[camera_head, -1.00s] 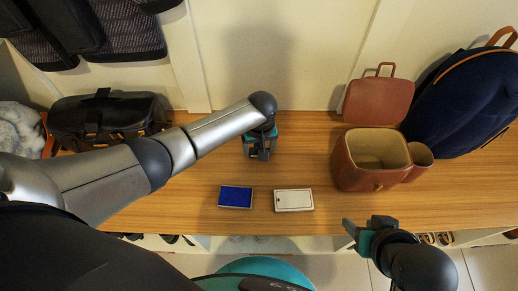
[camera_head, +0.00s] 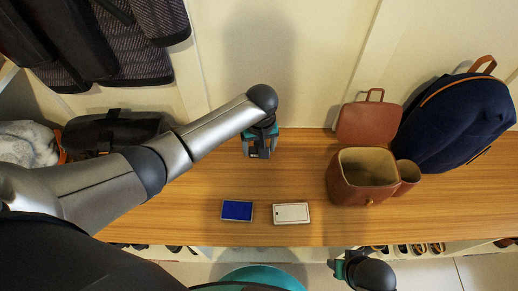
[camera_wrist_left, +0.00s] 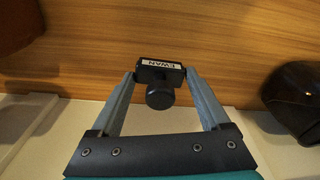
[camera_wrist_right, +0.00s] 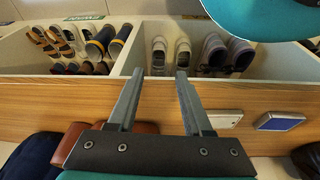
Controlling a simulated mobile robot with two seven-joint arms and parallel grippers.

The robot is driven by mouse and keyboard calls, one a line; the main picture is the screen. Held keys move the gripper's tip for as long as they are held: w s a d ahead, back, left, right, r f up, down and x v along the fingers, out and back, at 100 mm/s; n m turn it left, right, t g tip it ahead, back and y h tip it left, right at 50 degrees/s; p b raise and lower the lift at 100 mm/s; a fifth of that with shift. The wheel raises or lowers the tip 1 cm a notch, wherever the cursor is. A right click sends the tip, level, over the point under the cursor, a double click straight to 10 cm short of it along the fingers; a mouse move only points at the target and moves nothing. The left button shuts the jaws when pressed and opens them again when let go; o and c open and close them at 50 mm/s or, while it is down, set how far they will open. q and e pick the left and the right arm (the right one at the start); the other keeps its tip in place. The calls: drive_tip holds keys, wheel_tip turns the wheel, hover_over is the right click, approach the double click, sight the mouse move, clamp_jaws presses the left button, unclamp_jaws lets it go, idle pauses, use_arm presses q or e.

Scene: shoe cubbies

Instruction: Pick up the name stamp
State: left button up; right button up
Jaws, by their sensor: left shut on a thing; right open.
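The name stamp (camera_wrist_left: 160,77) is a small black block with a round black knob and a white label reading "EWAN", which looks reversed or upside down in the left wrist view. My left gripper (camera_wrist_left: 160,80) is shut on it, with one finger at each side. In the head view my left gripper (camera_head: 261,152) is over the back of the wooden bench (camera_head: 300,165), and the stamp is hard to make out there. My right gripper (camera_wrist_right: 155,78) is open and empty, near the front edge of the bench.
A blue ink pad (camera_head: 237,210) and a white case (camera_head: 291,213) lie side by side near the bench's front. An open brown box (camera_head: 365,190) and a navy backpack (camera_head: 455,122) stand at right. A black bag (camera_head: 110,130) is at left. Shoes fill cubbies (camera_wrist_right: 75,65) below.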

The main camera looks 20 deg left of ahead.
sight(259, 142)
use_arm(q)
wheel_tip(259, 142, up, 8)
drive_tip(key=p, duration=0.4)
drive_tip(key=shift+r, duration=0.2)
drive_tip(key=shift+r+p, duration=0.35)
drive_tip(key=shift+r, duration=0.45)
use_arm(e)
drive_tip(key=s+d+f, duration=0.4)
drive_tip(key=s+f, duration=0.2)
drive_tip(key=f, duration=0.2)
drive_tip(key=shift+f+g, duration=0.3)
drive_tip(key=shift+f, duration=0.1)
